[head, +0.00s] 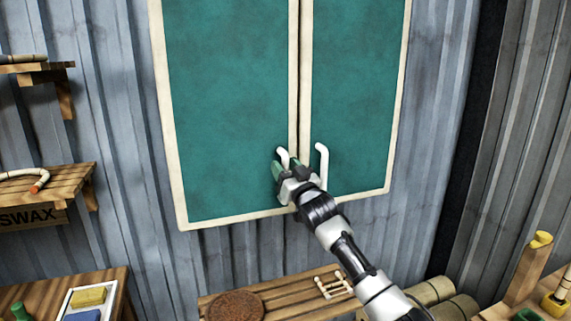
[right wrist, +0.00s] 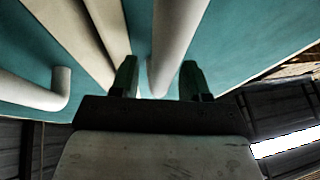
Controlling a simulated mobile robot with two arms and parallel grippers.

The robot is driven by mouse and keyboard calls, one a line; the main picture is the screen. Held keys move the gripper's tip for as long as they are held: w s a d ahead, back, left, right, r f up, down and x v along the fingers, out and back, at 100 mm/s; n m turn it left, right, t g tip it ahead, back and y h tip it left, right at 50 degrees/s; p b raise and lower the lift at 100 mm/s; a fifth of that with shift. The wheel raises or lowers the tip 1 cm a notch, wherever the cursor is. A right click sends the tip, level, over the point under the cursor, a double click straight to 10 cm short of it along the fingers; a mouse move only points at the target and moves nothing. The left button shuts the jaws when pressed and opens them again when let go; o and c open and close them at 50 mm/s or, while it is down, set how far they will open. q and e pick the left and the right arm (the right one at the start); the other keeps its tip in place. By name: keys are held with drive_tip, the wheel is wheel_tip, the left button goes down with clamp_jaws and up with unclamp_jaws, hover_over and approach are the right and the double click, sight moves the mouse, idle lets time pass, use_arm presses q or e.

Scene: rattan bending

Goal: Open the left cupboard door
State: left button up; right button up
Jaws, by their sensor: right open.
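The cupboard on the wall has two green doors with cream borders, both closed. The left door (head: 225,110) has a white bar handle (head: 282,154) near its lower inner corner, partly hidden by my right gripper. The right door (head: 358,90) has a similar handle (head: 322,162). My right gripper (head: 286,166) is open at the left door's handle. In the right wrist view, this handle (right wrist: 178,40) runs between the two dark green fingertips (right wrist: 158,80), with gaps on the sides. The other handle (right wrist: 35,92) shows at the left there. My left gripper is out of view.
Wooden shelves (head: 45,182) hang on the corrugated wall at left. A bench (head: 255,288) with a round woven mat (head: 236,306) stands below the cupboard. A table with a white tray (head: 72,298) is at lower left. The space before the left door looks clear.

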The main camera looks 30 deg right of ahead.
clamp_jaws()
idle(0.3)
drive_tip(key=shift+a, duration=0.1)
